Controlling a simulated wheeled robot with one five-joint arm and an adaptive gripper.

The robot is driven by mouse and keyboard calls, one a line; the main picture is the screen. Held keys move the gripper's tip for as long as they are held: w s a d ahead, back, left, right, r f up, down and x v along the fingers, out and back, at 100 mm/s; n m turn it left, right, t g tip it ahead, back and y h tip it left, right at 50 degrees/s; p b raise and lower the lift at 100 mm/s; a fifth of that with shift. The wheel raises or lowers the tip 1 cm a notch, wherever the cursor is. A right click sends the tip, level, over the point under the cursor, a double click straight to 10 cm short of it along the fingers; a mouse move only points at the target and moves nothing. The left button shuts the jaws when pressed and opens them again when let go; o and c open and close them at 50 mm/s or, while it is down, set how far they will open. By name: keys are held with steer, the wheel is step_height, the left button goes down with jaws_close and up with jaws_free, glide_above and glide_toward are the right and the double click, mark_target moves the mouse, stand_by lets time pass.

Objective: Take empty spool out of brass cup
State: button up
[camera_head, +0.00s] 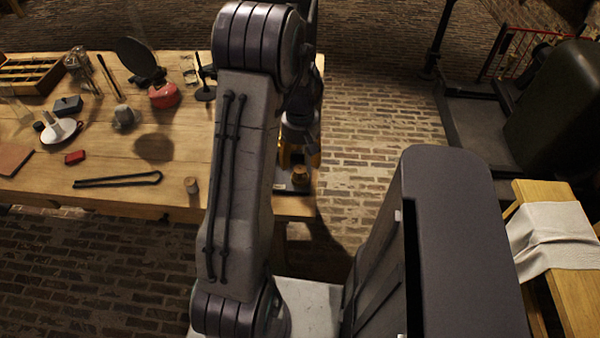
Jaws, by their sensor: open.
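My gripper (299,158) shows partly beside my arm, at the right end of the wooden table. It points down, with yellow-orange parts spread apart, and looks open. A small brownish cup-like thing (300,176) sits just below and between these parts; it may be the brass cup. I cannot make out an empty spool in it, nor whether the gripper touches it. A small tan cylinder (191,185) stands apart near the table's front edge, left of my arm. It is too small to tell what it is.
The wooden table (110,188) holds a black tong-like tool (118,180), a red block (75,157), a grey mug (124,117), a red pot (164,96) and a compartment box (30,75). A bench with a white cloth (553,238) stands at right. Brick floor lies between.

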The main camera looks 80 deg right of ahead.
mark_target(300, 168)
steer(key=shift+a+f, duration=0.1)
steer(key=shift+f, duration=2.5)
steer(key=c, duration=1.1)
